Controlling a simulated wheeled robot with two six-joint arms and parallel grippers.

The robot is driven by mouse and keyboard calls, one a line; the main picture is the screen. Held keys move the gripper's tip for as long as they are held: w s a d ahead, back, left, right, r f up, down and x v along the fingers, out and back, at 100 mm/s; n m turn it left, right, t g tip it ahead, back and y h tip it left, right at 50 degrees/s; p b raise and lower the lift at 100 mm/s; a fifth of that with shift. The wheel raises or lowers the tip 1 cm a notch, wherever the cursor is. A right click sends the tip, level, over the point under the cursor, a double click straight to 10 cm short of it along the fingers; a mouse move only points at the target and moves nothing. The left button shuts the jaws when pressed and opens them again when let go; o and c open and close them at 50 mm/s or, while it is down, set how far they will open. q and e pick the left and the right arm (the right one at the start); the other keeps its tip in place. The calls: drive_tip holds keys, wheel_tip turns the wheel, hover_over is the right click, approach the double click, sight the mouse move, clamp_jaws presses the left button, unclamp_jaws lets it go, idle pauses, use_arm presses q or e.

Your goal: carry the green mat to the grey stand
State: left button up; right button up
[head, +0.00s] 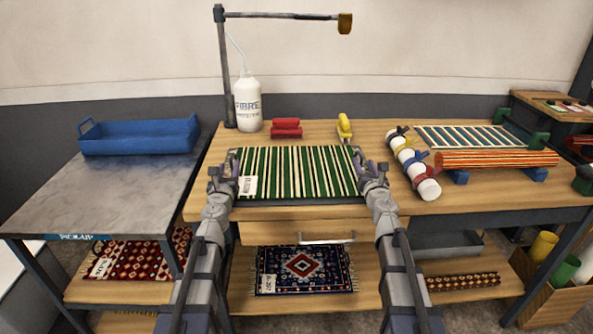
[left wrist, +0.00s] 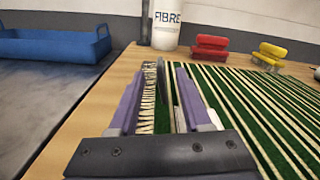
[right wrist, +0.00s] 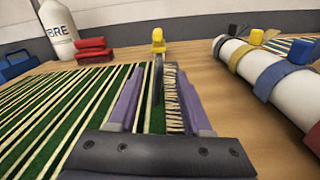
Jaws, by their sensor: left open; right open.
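The green mat (head: 300,172), striped green and cream, lies flat on the wooden table with a white tag at its left. My left gripper (head: 232,168) is open at the mat's left edge; in the left wrist view the mat's fringed edge (left wrist: 146,105) shows between its purple fingers. My right gripper (head: 367,170) is open at the mat's right edge; the right wrist view shows the fringe (right wrist: 173,105) between its fingers. Whether the fingers touch the mat is unclear. The grey stand (head: 110,190), a grey-topped table with a blue front label, stands at the left.
A blue tray (head: 140,137) sits at the back of the grey top; its front is clear. A strapped white roll (head: 412,165) and orange striped roll (head: 497,159) lie to the right.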

sight(231, 160)
use_arm(q)
drive_tip(key=w, duration=0.7)
drive_tip(key=shift+a, duration=0.2)
use_arm(e)
drive_tip(key=w, duration=0.4)
drive_tip(key=shift+w+a, duration=0.15)
drive_tip(key=shift+w, duration=0.2)
use_arm(q)
clamp_jaws()
use_arm(e)
clamp_jaws()
